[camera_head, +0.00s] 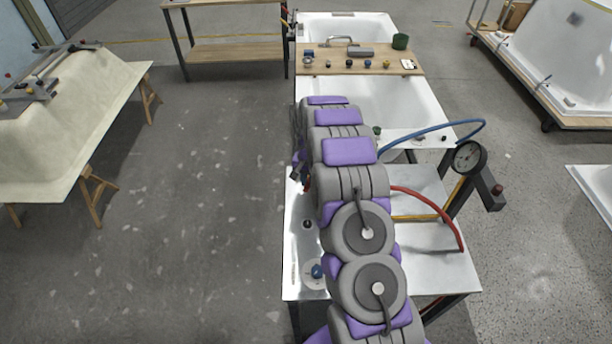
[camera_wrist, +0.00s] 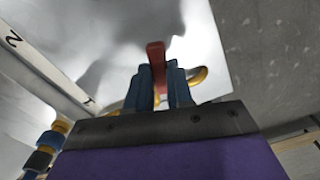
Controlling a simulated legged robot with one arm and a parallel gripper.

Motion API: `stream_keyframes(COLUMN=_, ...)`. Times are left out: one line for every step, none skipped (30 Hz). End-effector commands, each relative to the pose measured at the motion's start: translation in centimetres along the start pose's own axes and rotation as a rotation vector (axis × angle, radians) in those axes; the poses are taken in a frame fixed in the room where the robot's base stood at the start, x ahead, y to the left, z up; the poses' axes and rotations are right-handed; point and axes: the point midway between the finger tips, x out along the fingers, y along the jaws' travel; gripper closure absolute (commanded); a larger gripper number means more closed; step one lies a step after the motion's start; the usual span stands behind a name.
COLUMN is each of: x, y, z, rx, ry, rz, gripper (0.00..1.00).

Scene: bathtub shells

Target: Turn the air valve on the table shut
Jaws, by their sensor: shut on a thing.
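The air valve shows in the wrist view as a red lever handle (camera_wrist: 156,58) standing up between my gripper's two blue fingers. My gripper (camera_wrist: 166,78) is shut on this red handle. A yellow curved part (camera_wrist: 199,76) shows beside and behind the fingers. The valve's body is hidden behind the fingers and the wrist. In the head view my arm reaches forward over the white table (camera_head: 303,262), and it hides the gripper and most of the valve area.
A red hose (camera_head: 430,205), a blue hose (camera_head: 435,128) and a round gauge (camera_head: 468,156) are right of my arm. A blue knob (camera_head: 317,271) sits near the front. Beyond are a white tub (camera_head: 410,98) and a wooden board (camera_head: 400,70).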

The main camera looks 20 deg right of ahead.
Motion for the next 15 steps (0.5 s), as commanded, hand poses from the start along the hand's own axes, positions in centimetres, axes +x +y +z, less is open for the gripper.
stream_keyframes(x=-0.1, y=0.0, z=0.4, rx=-0.043, ry=-0.008, rz=0.000, gripper=1.00)
stream_keyframes(x=-0.1, y=0.1, z=0.4, rx=-0.067, ry=-0.009, rz=0.000, gripper=1.00)
stream_keyframes(x=0.0, y=0.3, z=0.4, rx=-0.098, ry=-0.009, rz=0.000, gripper=1.00)
stream_keyframes(x=0.0, y=0.5, z=0.4, rx=-0.120, ry=-0.010, rz=0.001, gripper=1.00)
stream_keyframes(x=0.0, y=0.7, z=0.4, rx=-0.141, ry=-0.010, rz=0.001, gripper=1.00)
stream_keyframes(x=0.0, y=0.8, z=0.4, rx=-0.168, ry=-0.011, rz=0.001, gripper=1.00)
stream_keyframes(x=0.0, y=1.0, z=0.4, rx=-0.188, ry=-0.011, rz=0.001, gripper=1.00)
stream_keyframes(x=0.1, y=1.1, z=0.4, rx=-0.205, ry=-0.012, rz=0.002, gripper=1.00)
stream_keyframes(x=0.1, y=1.2, z=0.3, rx=-0.227, ry=-0.012, rz=0.002, gripper=1.00)
stream_keyframes(x=0.1, y=1.4, z=0.3, rx=-0.243, ry=-0.013, rz=0.002, gripper=1.00)
stream_keyframes(x=0.1, y=1.5, z=0.3, rx=-0.256, ry=-0.013, rz=0.002, gripper=1.00)
stream_keyframes(x=0.1, y=1.6, z=0.3, rx=-0.274, ry=-0.013, rz=0.002, gripper=1.00)
stream_keyframes(x=0.1, y=1.7, z=0.3, rx=-0.285, ry=-0.014, rz=0.002, gripper=1.00)
stream_keyframes(x=0.1, y=1.8, z=0.3, rx=-0.296, ry=-0.014, rz=0.002, gripper=1.00)
stream_keyframes(x=0.1, y=1.8, z=0.2, rx=-0.307, ry=-0.014, rz=0.002, gripper=1.00)
